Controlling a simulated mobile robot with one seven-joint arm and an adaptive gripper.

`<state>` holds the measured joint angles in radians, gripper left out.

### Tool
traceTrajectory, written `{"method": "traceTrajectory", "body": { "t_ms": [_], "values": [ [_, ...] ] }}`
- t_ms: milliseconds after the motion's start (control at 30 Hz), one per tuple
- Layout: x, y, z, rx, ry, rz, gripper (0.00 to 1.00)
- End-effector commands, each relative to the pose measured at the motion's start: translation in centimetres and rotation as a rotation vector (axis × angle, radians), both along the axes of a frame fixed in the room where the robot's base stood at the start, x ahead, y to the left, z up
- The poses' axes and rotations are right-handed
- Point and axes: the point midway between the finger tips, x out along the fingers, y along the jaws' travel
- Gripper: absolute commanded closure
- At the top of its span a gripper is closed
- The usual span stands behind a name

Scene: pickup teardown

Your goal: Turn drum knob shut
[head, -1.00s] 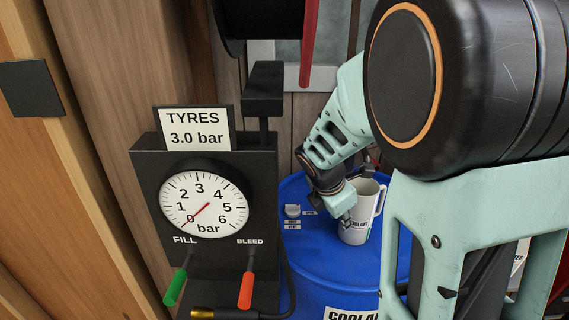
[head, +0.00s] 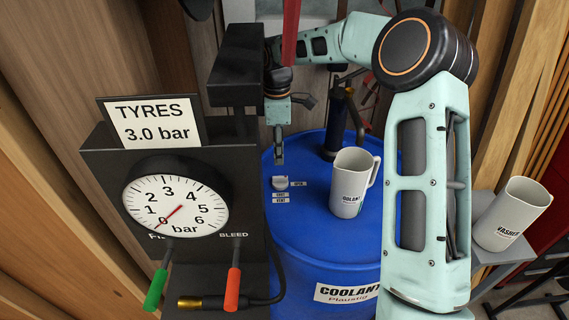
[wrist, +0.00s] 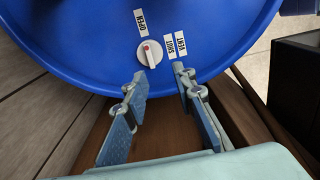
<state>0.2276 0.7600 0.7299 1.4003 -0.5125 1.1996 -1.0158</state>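The drum knob (head: 280,183) is a small pale grey dial on top of the blue coolant drum (head: 310,235). In the wrist view the knob (wrist: 150,53) shows a raised bar with a red mark at its end towards the OPEN label (wrist: 141,21). The SHUT label (wrist: 175,46) and another label lie to its right. My gripper (head: 279,158) is above and just behind the knob in the head view, pointing down. In the wrist view my gripper (wrist: 161,82) is open and empty, its fingertips just short of the knob, apart from it.
A white coolant jug (head: 350,186) stands on the drum right of the knob. A black pump (head: 338,125) stands behind. The tyre gauge stand (head: 105,165) rises at the left front. A washer jug (head: 510,215) sits on a grey shelf at right.

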Motion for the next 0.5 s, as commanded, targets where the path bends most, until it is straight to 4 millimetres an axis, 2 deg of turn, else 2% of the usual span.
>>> {"method": "traceTrajectory", "body": {
  "t_ms": [100, 233, 500],
  "values": [
    [1.4, -0.4, 0.2, 0.007, -0.017, -0.003, 0.75],
    [1.7, -0.5, -0.8, 0.006, -0.02, -0.003, 0.75],
    [1.5, -0.4, -5.7, 0.006, -0.018, -0.003, 0.75]
  ]
}}
